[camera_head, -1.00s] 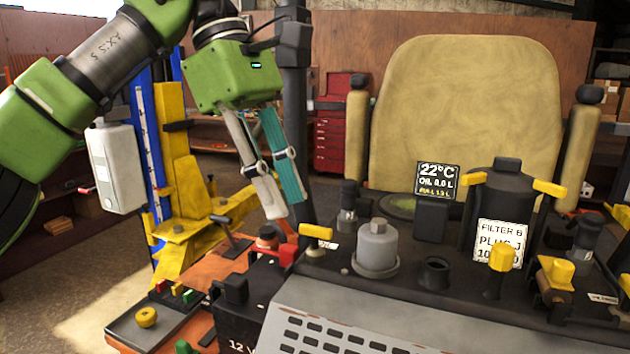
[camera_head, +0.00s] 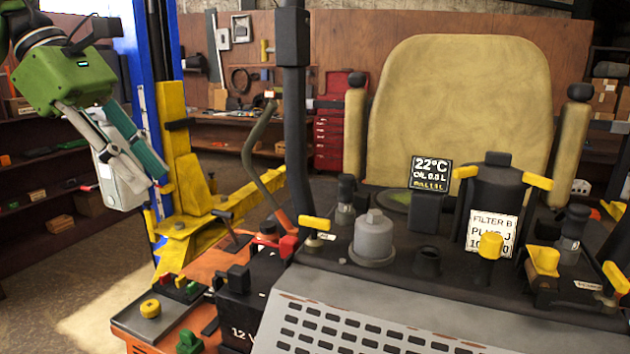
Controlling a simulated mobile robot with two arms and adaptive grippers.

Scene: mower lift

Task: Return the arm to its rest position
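My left gripper (camera_head: 149,178) is at the upper left, below its green wrist housing, pointing down and right. Its grey and teal fingers overlap in this view, so the gap between them is unclear. I see nothing held in it. It appears in front of a white box (camera_head: 120,185) by the blue post; whether they touch I cannot tell. My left arm is mostly cut off by the left edge. My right gripper is out of view.
The mower's tan seat (camera_head: 460,110) and dark engine deck (camera_head: 395,270) fill the right. A blue post (camera_head: 158,70) and yellow lift parts (camera_head: 185,185) stand near the gripper. A dark upright bar (camera_head: 294,120) rises mid-view. Open floor (camera_head: 50,255) lies lower left.

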